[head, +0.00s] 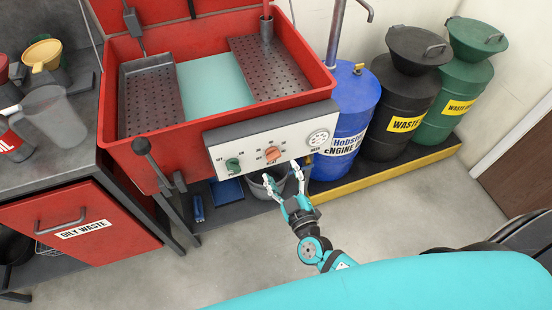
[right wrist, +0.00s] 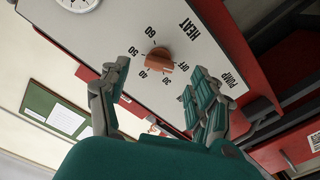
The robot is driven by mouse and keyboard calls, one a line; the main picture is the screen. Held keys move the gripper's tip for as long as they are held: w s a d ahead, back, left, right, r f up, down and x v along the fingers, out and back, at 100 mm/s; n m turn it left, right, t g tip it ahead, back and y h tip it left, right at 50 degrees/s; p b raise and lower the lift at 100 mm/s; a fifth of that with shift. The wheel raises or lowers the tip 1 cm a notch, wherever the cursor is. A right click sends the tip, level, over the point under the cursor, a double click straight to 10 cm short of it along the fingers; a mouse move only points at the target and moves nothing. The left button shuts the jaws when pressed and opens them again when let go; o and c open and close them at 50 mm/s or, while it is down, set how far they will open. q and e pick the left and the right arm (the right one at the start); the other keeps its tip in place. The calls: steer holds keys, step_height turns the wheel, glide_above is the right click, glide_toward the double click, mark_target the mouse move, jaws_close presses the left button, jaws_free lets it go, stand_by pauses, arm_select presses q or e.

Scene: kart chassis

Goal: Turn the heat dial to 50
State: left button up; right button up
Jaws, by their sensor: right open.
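The orange heat dial (head: 272,155) is on the white control panel (head: 300,135) at the front of the red parts washer. In the right wrist view the dial (right wrist: 159,59) sits among printed numbers and OFF, beside the word HEAT. I cannot tell for sure which mark it points to. My right gripper (head: 287,180) is open and empty, just below and in front of the panel. In the right wrist view the dial shows beyond the space between its fingers (right wrist: 155,88), apart from them. My left gripper is not in view.
A green pump dial (head: 233,165) is left of the heat dial, and a round gauge (head: 318,138) is to its right. A grey bucket (head: 262,186) stands under the washer. Blue (head: 354,110), black and green drums stand at right. The floor in front is clear.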

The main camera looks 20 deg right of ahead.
mark_target(273, 155)
steer(key=w, duration=0.5)
steer(key=shift+w+a, duration=0.1)
steer(key=shift+w, duration=0.1)
steer(key=c, duration=1.2)
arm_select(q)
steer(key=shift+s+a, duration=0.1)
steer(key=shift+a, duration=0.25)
arm_select(e)
steer(key=shift+o, duration=0.2)
